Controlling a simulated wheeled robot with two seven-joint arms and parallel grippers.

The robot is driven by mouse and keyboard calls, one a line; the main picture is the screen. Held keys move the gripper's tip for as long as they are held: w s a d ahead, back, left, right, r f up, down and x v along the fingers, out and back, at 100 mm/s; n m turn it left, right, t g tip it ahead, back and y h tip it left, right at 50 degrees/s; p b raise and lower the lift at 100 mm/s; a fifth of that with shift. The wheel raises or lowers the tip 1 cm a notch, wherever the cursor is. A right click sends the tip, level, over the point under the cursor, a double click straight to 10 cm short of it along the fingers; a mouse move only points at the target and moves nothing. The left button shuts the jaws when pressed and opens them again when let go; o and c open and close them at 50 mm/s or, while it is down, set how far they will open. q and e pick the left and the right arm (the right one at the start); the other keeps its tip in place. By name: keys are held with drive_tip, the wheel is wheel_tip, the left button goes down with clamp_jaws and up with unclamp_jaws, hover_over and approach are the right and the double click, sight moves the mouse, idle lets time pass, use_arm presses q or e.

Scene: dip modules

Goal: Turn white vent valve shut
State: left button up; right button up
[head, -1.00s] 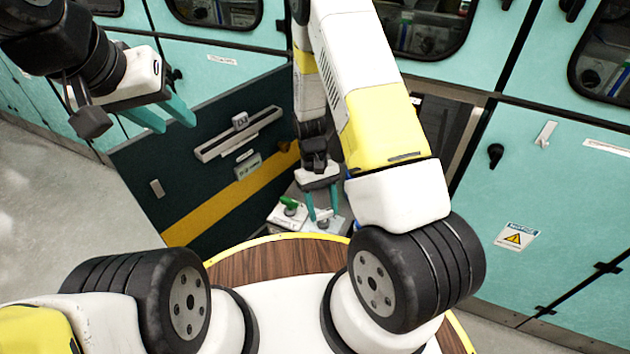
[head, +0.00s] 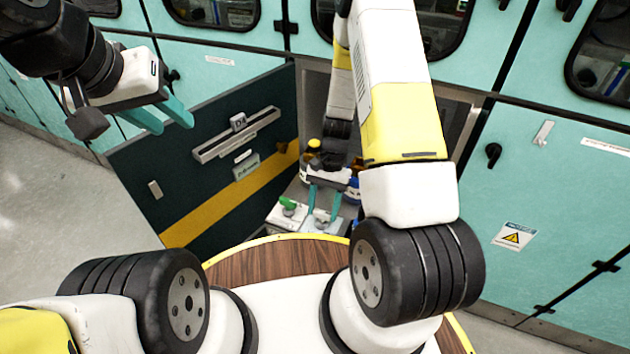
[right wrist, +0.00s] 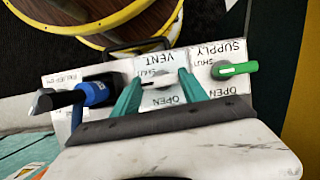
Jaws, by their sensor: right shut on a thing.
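The white vent valve (right wrist: 163,84) sits on a white panel plate marked VENT, SHUT and OPEN, with its lettering upside down in the right wrist view. My right gripper (right wrist: 160,88) has its teal fingers on either side of the valve's handle and is shut on it. The fingers hide part of the handle, so its exact angle is hard to read. In the head view my right gripper (head: 322,212) reaches down to the panel by the open cabinet. My left gripper (head: 174,124) is open and empty, raised at the upper left.
The green supply valve handle (right wrist: 235,68) is close beside the vent valve. A blue connector with a black handle (right wrist: 92,93) is on the other side. The dark cabinet door (head: 200,165) stands open left of my right arm. A wood-topped round surface (head: 270,262) lies in front.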

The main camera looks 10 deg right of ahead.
drive_tip(key=shift+m, duration=0.4)
drive_tip(key=o, duration=1.4)
drive_tip(key=shift+v, duration=3.9)
wheel_tip(320, 180, up, 19)
drive_tip(key=s+n+t, duration=0.2)
drive_tip(key=n+t, duration=0.1)
drive_tip(key=t, duration=0.1)
drive_tip(key=s+r+n+t, duration=0.1)
drive_tip(key=s+r+t, duration=0.1)
drive_tip(key=s+r, duration=0.2)
drive_tip(key=s+r+n+t, duration=0.2)
drive_tip(key=s+r, duration=0.1)
drive_tip(key=r, duration=0.2)
drive_tip(key=s+r+n+t, duration=0.1)
drive_tip(key=s+r+t, duration=0.1)
drive_tip(key=s+r, duration=0.2)
drive_tip(key=shift+s+r+n, duration=0.3)
drive_tip(key=shift+r, duration=0.1)
